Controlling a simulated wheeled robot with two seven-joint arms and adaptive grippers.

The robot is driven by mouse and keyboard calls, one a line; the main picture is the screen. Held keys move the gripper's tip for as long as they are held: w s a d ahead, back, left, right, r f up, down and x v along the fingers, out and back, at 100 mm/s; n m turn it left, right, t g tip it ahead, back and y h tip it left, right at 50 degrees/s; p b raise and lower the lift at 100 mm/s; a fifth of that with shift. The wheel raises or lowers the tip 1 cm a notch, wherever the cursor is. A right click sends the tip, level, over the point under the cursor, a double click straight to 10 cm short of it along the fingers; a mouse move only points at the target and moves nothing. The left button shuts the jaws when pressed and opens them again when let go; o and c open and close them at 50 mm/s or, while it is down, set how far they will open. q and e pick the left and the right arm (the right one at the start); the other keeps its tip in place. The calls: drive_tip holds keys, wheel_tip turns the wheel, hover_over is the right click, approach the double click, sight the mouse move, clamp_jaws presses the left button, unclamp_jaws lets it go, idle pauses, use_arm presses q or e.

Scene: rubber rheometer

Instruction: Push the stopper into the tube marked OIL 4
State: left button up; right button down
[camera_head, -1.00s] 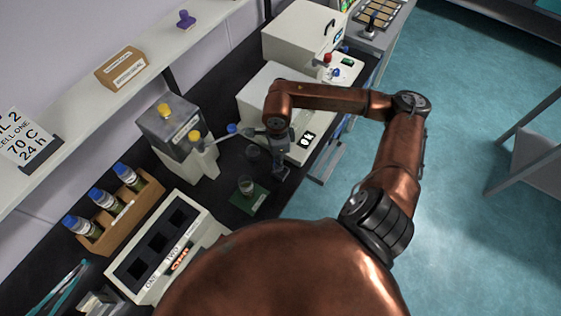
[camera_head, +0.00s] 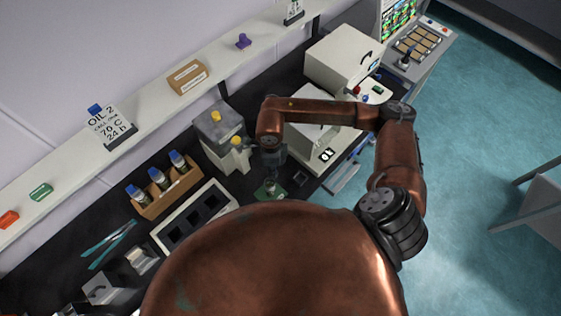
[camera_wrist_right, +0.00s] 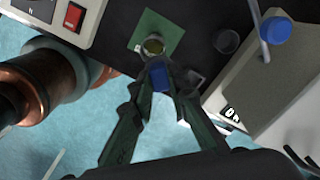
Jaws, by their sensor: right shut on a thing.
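An open round glass vessel (camera_head: 270,187) with dark contents stands on a small green mat (camera_head: 281,194). It also shows in the right wrist view (camera_wrist_right: 153,46), on the green mat (camera_wrist_right: 170,32). I cannot read a mark on it. My right gripper (camera_head: 272,166) points down close to the vessel. In the wrist view the gripper (camera_wrist_right: 160,72) is shut on a blue stopper (camera_wrist_right: 160,79), beside the vessel's mouth in the picture. I cannot tell whether they touch. Three blue-capped tubes (camera_head: 158,178) stand in a wooden rack (camera_head: 168,199); their labels are unreadable. My left gripper is not in view.
A white block with three dark wells (camera_head: 180,221) lies left of the mat. A grey machine with yellow knobs (camera_head: 222,135) stands behind. White instruments (camera_head: 342,55) stand at the right. A blue knob on a stem (camera_wrist_right: 276,31) is near the gripper.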

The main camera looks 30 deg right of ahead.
drive_tip(key=shift+a+r+p, duration=0.8)
drive_tip(key=shift+r+p, duration=0.05)
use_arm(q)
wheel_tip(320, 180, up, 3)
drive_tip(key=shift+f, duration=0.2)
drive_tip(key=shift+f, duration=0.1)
use_arm(e)
drive_tip(key=shift+f+b, duration=0.1)
drive_tip(key=shift+b, duration=0.35)
wheel_tip(320, 180, down, 4)
drive_tip(key=b, duration=0.4)
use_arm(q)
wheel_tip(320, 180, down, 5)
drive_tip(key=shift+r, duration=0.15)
use_arm(e)
drive_tip(key=shift+r, duration=0.2)
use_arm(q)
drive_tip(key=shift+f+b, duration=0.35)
